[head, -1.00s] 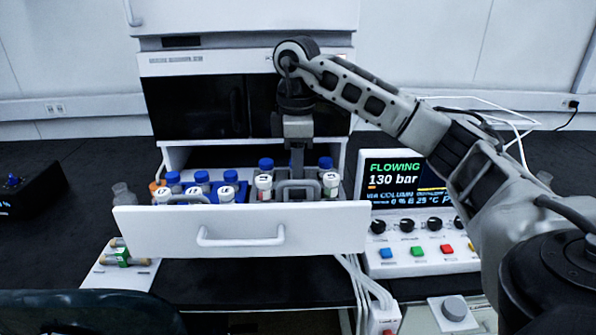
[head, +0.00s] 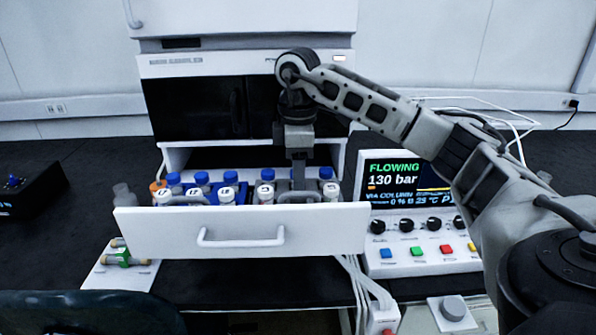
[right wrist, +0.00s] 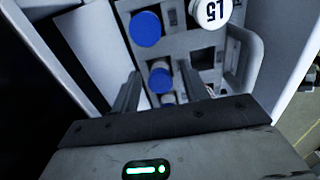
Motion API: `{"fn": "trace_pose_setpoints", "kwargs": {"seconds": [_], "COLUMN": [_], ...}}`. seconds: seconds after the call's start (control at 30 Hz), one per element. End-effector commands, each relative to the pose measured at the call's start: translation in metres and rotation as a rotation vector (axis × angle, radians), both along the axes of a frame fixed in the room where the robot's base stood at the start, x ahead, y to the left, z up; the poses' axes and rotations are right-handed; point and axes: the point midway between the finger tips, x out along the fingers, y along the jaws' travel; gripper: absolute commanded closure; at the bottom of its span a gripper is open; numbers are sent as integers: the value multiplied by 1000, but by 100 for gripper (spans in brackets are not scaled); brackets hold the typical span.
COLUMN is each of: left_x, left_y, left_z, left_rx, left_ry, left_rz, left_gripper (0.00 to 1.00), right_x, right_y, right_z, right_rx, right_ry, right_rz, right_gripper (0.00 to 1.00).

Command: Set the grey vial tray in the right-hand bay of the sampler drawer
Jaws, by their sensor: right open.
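The grey vial tray (right wrist: 183,45) sits in the right-hand bay of the open sampler drawer (head: 335,228). Its grey handle (head: 297,196) and several vials with blue and white caps show above the drawer front; its base is hidden, so I cannot tell if it is fully seated. Its caps look about level with those of the left-hand tray. My right gripper (head: 298,180) points straight down over the tray, jaws open. In the right wrist view its two fingers (right wrist: 158,80) reach down on either side of a blue-capped vial. My left gripper is not in view.
A tray of several vials (head: 197,193) fills the left-hand bay. The sampler housing (head: 195,108) stands right behind the drawer. A control box with a screen (head: 420,240) is close on the right. A small white plate with tubes (head: 122,275) lies front left.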

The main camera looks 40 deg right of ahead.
Motion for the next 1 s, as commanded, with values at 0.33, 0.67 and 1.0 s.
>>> {"fn": "trace_pose_setpoints", "kwargs": {"seconds": [0.33, 0.67, 1.0], "left_x": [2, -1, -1], "left_y": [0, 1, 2], "left_z": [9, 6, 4], "left_rx": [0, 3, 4], "left_ry": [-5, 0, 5], "left_rz": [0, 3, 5], "left_gripper": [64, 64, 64], "right_x": [1, 1, 1], "right_y": [0, 0, 0], "right_z": [61, 72, 72], "right_rx": [0, 2, 1], "right_ry": [-6, -1, -2], "right_rz": [0, 0, 0], "right_gripper": [55, 55, 55]}}
